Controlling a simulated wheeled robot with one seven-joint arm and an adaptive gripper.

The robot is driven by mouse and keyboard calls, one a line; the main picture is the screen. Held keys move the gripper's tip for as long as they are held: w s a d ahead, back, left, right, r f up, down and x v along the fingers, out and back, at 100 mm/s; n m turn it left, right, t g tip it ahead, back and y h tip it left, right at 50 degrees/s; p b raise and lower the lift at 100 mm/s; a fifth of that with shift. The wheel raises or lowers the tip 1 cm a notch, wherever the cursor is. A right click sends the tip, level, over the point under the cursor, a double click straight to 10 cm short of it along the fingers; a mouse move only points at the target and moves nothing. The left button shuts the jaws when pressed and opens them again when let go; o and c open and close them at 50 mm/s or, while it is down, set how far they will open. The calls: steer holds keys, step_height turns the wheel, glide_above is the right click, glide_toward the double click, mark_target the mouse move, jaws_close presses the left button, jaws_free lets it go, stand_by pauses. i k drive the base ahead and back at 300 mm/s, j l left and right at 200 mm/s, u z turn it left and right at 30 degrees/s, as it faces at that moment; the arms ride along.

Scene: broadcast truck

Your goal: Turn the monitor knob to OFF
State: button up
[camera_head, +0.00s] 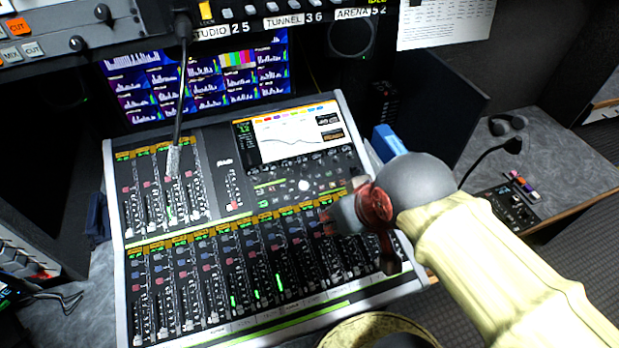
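My arm comes in from the lower right with cream links and a grey rounded joint. My gripper (372,225), with red and dark parts, hangs over the right side of the mixing console (222,223). Its fingers are blurred and partly hidden, so I cannot tell their opening or any contact. A round pale knob (304,185) sits on the console below its screen, left of my gripper and apart from it. Dark knobs with light centres, an upper one (103,12) and a lower one (77,43), are on the upper-left panel. No readable label shows which is the monitor knob.
A gooseneck microphone (178,110) hangs over the console's left part. A video monitor (200,80) and a labelled button panel (285,18) stand behind. A blue object (388,142) stands behind my gripper.

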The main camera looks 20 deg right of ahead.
mark_target(303, 186)
steer(key=l+u, duration=0.15)
steer(key=l, duration=0.5)
steer(key=l+u, duration=0.15)
steer(key=l, duration=0.55)
steer(key=k, duration=0.05)
